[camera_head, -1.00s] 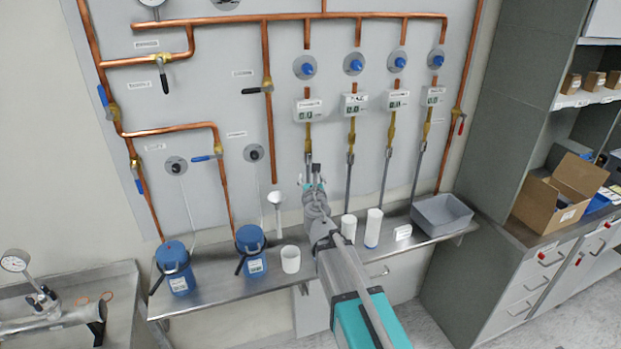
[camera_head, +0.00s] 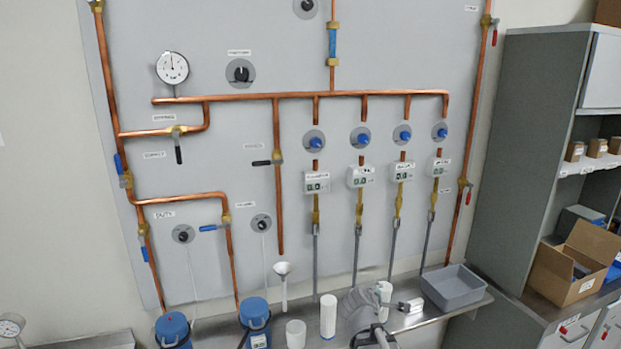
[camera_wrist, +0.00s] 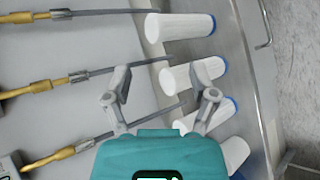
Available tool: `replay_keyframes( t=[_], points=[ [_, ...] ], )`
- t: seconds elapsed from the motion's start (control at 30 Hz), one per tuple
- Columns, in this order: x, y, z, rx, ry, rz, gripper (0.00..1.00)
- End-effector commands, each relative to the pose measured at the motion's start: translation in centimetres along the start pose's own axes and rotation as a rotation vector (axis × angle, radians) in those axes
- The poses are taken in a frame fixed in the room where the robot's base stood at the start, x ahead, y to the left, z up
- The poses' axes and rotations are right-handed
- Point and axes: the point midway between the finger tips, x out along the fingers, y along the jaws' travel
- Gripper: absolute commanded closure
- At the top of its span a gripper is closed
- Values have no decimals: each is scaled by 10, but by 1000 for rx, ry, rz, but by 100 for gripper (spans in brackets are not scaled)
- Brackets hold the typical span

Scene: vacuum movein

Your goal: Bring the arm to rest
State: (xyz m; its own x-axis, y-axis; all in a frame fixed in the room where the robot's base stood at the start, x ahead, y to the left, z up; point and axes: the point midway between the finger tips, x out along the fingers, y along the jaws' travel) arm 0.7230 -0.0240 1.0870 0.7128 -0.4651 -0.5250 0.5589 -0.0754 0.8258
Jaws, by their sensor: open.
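My gripper (camera_wrist: 166,86) is open in the wrist view, its two grey fingers spread with nothing between them. It is above the steel shelf, beside several white cylinders with blue ends; one white cylinder (camera_wrist: 190,74) shows beyond the gap between the fingers. I cannot tell whether a finger touches a cylinder. In the head view part of my grey arm shows low at the centre right, in front of the shelf; the rest is cut off by the bottom edge.
The steel shelf (camera_head: 408,322) carries blue flasks (camera_head: 255,312), a white cup (camera_head: 296,334), a white cylinder (camera_head: 328,316) and a grey tray (camera_head: 457,289). Behind it stands a wall panel with copper pipes (camera_head: 300,95), valves and grey hoses. A cardboard box (camera_head: 575,264) sits right.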

Motion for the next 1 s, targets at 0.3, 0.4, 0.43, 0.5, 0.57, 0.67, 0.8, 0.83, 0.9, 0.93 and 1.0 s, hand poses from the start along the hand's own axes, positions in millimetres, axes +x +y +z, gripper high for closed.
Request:
replay_keyframes(
  t=[0.3,0.4,0.43,0.5,0.57,0.67,0.8,0.83,0.9,0.93,1.0],
  points=[
    [-26,-101,37,635,-134,-486,26],
    [-43,-129,41,803,-199,-641,26],
    [-49,-136,42,848,-220,-685,26],
    [-61,-150,42,938,-267,-780,26],
    [-72,-160,42,1000,-305,-851,26],
    [-85,-171,42,1071,-355,-938,26],
    [-95,-178,39,1118,-391,-999,26],
    [-96,-178,39,1121,-395,-1004,26],
    [-97,-178,39,1125,-399,-1009,26],
    [-97,-178,39,1126,-399,-1010,26],
    [-97,-178,39,1125,-399,-1009,26]
  ],
)
